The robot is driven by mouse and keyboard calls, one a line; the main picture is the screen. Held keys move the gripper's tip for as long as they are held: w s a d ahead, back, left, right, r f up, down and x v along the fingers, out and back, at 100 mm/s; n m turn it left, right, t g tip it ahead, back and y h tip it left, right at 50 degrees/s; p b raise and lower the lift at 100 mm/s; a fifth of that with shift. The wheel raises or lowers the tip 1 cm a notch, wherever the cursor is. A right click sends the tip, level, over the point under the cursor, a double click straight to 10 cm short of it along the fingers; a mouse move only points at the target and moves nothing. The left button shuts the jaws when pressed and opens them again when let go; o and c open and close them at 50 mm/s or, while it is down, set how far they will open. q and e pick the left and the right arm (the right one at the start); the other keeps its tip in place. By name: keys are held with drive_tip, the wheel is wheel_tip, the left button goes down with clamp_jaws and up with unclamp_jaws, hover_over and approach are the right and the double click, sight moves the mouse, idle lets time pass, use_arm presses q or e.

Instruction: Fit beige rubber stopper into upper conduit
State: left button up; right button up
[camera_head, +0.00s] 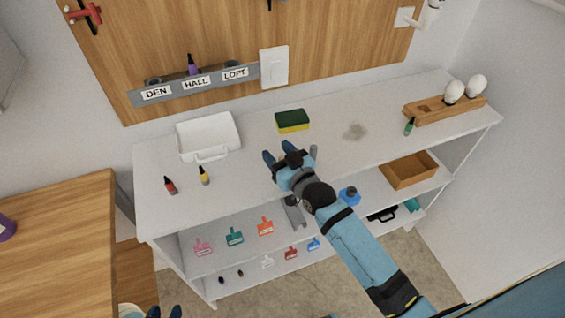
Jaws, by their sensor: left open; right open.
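I cannot make out a beige rubber stopper or a clearly marked upper conduit in the head view. My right gripper (280,153) is open and appears empty, over the middle of the white shelf top (345,155), in front of a green and yellow sponge (292,121). My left gripper (165,312) shows only its fingertips at the bottom edge, apart and holding nothing visible. A grey rack (215,82) on the wooden wall board has labels DEN, HALL and LOFT. A purple bottle-like item (192,65) stands above HALL.
A white tray (207,135), a red bottle (170,185) and a yellow bottle (204,175) stand at left. A wooden block (425,110) with white bulb-like pieces and a green bottle (409,127) are at right. Lower shelves hold colored tags and a brown box (409,170).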

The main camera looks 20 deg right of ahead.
clamp_jaws()
